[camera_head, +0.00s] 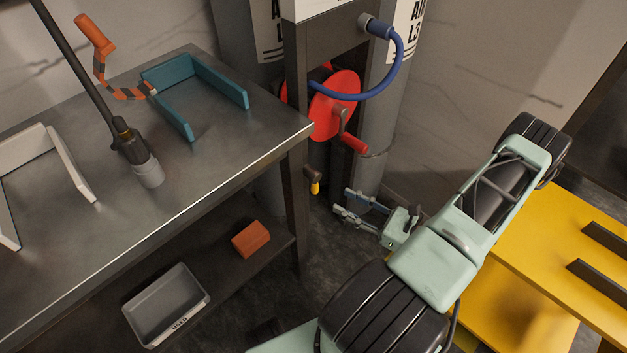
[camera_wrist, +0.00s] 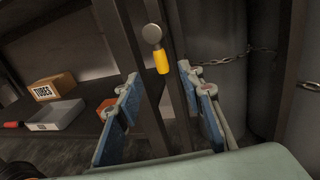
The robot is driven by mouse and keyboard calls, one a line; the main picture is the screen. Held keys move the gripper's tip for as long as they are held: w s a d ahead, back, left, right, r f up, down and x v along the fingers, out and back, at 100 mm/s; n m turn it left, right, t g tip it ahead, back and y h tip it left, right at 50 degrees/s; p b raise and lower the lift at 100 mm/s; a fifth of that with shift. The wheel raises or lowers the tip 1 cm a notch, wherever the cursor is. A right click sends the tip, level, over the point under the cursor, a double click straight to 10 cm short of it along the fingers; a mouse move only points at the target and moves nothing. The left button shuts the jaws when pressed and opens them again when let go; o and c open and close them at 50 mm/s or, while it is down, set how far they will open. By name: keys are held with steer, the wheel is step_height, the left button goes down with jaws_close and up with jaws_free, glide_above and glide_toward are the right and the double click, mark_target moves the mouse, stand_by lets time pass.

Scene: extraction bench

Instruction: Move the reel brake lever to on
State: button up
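The brake lever (camera_head: 315,184) has a yellow grip and a dark arm, and hangs low beside the dark upright below the red reel (camera_head: 336,105). In the wrist view the lever (camera_wrist: 162,62) shows a round grey pivot at the top and the yellow grip pointing down. My gripper (camera_head: 341,201) is open and empty, a little right of and below the lever in the head view. In the wrist view my gripper's two blue-padded fingers (camera_wrist: 159,73) stand apart, with the yellow grip ahead between their tips. They appear clear of it. No on or off marking is readable.
A steel bench (camera_head: 226,135) stands left, with a grey bin (camera_head: 150,327) and an orange block (camera_head: 250,239) on its lower shelf. Grey cylinders (camera_head: 375,150) stand behind, with a chain (camera_wrist: 230,52) across them. A blue hose (camera_head: 397,62) loops above the reel. A yellow surface (camera_head: 540,255) lies right.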

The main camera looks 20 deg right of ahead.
mark_target(315, 186)
steer(key=b+x, duration=0.1)
steer(key=x, duration=0.9)
steer(key=shift+w+a+b, duration=0.25)
steer(key=shift+w+b, duration=0.05)
jaws_close()
